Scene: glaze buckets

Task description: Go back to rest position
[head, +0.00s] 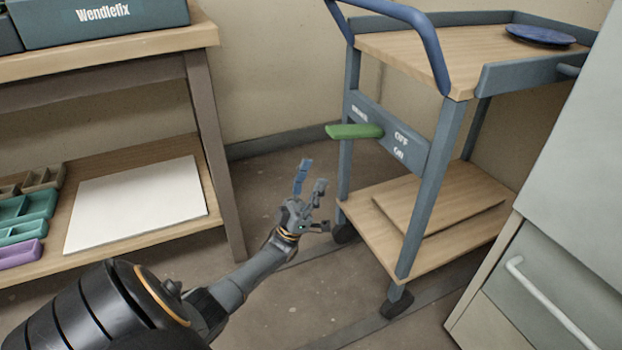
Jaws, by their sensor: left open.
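My left gripper (314,197) is open and empty. It hangs over the floor in the middle of the head view, between the workbench on the left and the cart on the right. My left arm reaches up to it from the lower left. Nothing is between its fingers, and it appears apart from the cart's near leg. My right gripper is not in view.
The cart (448,138) has a blue handle, a green lever (354,131) and a blue plate (540,35) on top. The workbench (110,57) holds a Wendlefix box (100,22); its shelf holds a white board (137,205) and trays (24,207). A cabinet (560,250) stands right.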

